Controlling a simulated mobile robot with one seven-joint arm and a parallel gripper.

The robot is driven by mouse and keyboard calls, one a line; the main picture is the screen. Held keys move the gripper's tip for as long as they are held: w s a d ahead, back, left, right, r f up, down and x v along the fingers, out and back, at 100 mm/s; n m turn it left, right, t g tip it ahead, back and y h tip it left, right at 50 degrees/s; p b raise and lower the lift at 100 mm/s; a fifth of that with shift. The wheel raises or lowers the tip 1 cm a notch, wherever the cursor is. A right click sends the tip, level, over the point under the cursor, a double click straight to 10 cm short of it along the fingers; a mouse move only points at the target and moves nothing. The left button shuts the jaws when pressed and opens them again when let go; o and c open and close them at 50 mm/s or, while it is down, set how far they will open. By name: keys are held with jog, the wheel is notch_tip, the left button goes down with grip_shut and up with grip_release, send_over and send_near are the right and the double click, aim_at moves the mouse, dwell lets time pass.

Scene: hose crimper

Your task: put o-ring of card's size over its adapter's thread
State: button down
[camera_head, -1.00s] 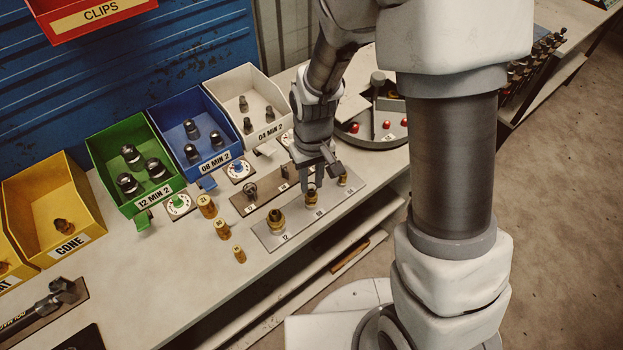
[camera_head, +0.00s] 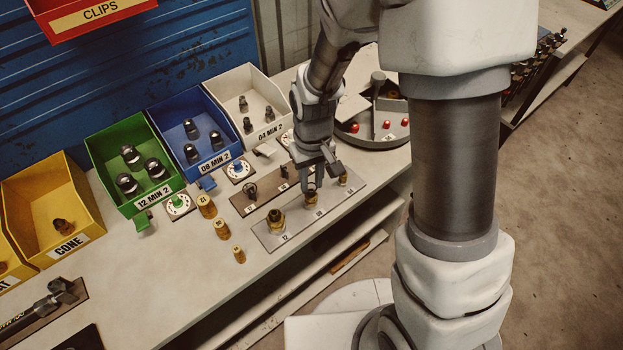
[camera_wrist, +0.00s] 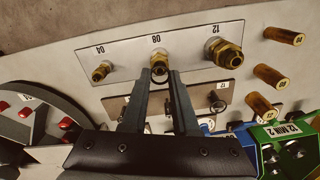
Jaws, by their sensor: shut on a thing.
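Three brass adapters stand on a grey plate (camera_head: 268,238): 12 (camera_head: 276,220), 08 (camera_head: 311,201) and 04 (camera_head: 343,179). My gripper (camera_wrist: 157,73) is shut on a thin dark o-ring (camera_wrist: 159,79), seen between the fingertips in the wrist view. The fingertips are right at the 08 adapter, which also shows in the wrist view (camera_wrist: 160,58). The ring shows at the thread end of this adapter; I cannot tell whether it is around the thread. A brown board (camera_head: 241,203) holds a larger dark o-ring (camera_wrist: 219,106) at 12. I cannot make out a size card.
Several loose brass cylinders (camera_head: 206,206) stand left of the plate. Green (camera_head: 103,150), blue (camera_head: 171,115) and white (camera_head: 226,84) bins line the back. A round tray (camera_head: 372,141) with red pieces lies to the right. The bench's front edge is close to the plate.

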jog(key=shift+f+b, duration=0.8)
jog(key=shift+f, duration=0.1)
jog(key=c, duration=0.6)
grip_release()
jog(key=shift+r, duration=0.2)
notch_tip(320, 180, up, 17)
jog(key=p, duration=0.1)
jog(key=shift+d, duration=0.15)
